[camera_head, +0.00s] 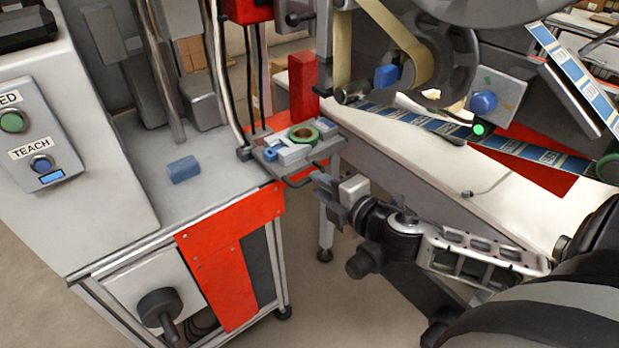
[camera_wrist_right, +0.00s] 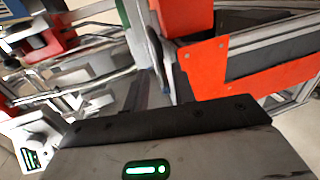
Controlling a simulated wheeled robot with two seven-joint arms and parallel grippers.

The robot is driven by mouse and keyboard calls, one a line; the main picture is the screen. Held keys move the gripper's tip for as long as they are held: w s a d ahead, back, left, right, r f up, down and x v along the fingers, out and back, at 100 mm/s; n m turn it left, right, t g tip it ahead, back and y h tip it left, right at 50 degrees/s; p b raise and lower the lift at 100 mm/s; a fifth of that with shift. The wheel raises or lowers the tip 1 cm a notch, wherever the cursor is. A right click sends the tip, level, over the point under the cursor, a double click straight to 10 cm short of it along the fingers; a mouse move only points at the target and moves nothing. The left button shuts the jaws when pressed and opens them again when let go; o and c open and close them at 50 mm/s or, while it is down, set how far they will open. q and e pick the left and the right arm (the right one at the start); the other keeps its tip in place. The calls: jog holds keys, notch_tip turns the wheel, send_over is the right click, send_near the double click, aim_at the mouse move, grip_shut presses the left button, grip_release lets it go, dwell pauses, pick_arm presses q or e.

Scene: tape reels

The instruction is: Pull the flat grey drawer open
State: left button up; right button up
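The flat grey drawer (camera_head: 268,160) shows in the head view at the right edge of the grey machine table. A green tape reel (camera_head: 303,135) and a blue piece (camera_head: 271,153) sit on it. A thin dark bar handle (camera_head: 296,184) sticks out at its front. My right gripper (camera_head: 328,190) is just in front of the handle, to its lower right, and looks open and empty. My left gripper is out of view.
A red panel (camera_head: 232,262) covers the table's front beside the drawer. A red upright block (camera_head: 302,86) stands behind the drawer. A white conveyor surface (camera_head: 418,160) and a labelled tape strip run to the right. A blue block (camera_head: 183,169) lies on the table.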

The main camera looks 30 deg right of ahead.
aim_at(309, 180)
jog(key=shift+x, duration=2.2)
jog(key=shift+a, duration=0.1)
grip_shut()
